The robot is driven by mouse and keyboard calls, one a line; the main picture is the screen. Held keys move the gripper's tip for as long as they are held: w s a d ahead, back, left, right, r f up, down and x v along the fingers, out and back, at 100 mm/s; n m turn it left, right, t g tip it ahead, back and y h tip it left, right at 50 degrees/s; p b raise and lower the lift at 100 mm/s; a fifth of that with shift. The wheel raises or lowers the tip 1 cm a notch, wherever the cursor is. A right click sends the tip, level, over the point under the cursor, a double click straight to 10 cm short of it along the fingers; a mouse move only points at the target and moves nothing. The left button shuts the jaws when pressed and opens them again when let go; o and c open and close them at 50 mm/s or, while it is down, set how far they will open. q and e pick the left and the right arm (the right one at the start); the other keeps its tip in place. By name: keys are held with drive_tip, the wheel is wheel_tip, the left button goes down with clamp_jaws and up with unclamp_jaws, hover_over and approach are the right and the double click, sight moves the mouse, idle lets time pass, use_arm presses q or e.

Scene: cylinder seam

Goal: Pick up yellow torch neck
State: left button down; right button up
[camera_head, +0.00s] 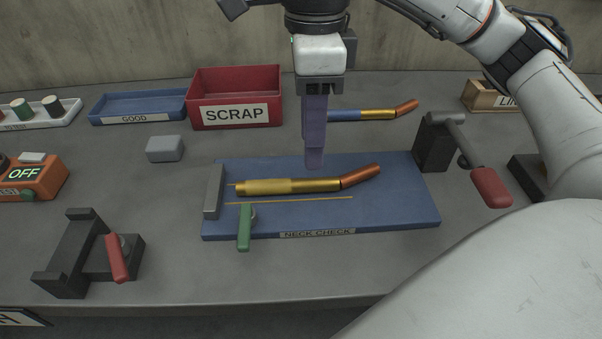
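The yellow torch neck (292,186) lies lengthwise on the blue NECK CHECK board (405,205). It has a brass-coloured body and a copper tip bent up toward the right. My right gripper (314,160) points straight down, with its purple fingers over the board, just behind the neck's body in the picture. The fingers line up one behind the other, so the gap between them is hidden. I see no contact with the neck. My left gripper is not in view.
Another torch neck (378,114) with a blue section lies behind the board. A red SCRAP bin (235,112) and blue GOOD tray (137,118) stand at the back.

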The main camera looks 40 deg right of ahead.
sight(310, 179)
drive_tip(key=shift+s+a+f+b, duration=0.1)
drive_tip(key=shift+f+b, duration=0.3)
drive_tip(key=shift+f, duration=1.4)
drive_tip(key=shift+s+a+f+b, duration=0.1)
drive_tip(key=shift+f+b, duration=0.25)
drive_tip(key=shift+f, duration=1.4)
clamp_jaws()
